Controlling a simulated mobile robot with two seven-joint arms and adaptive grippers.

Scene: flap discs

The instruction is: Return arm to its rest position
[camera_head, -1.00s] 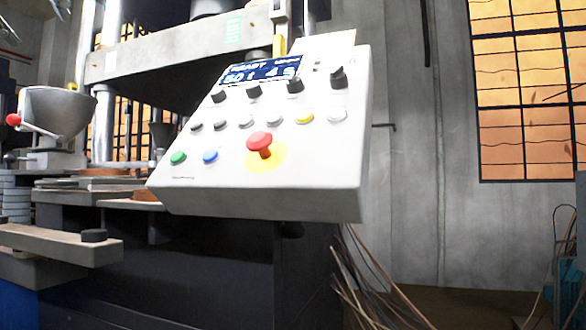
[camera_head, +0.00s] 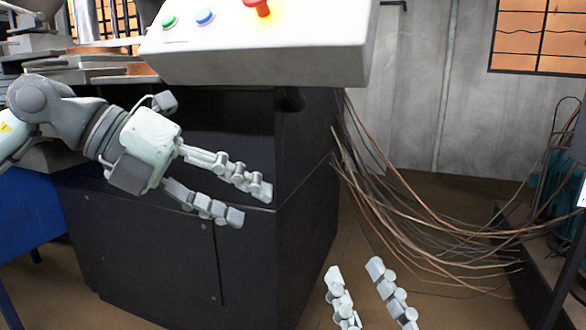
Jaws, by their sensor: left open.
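My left gripper (camera_head: 252,204) is in the head view at the left middle, its arm coming in from the left edge. Its two fingers are apart and nothing is between them. It shows in front of the dark machine cabinet, below the control panel. My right gripper (camera_head: 354,271) shows only as two fingers at the bottom edge, right of centre. Its fingers are apart and nothing is between them; its palm and arm are out of the picture.
The white control panel (camera_head: 260,55) with coloured buttons overhangs the dark cabinet (camera_head: 240,255). Loose brown cables (camera_head: 420,212) hang and sprawl on the right. A blue table (camera_head: 30,215) stands at the left, and bare floor (camera_head: 440,190) shows at the right.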

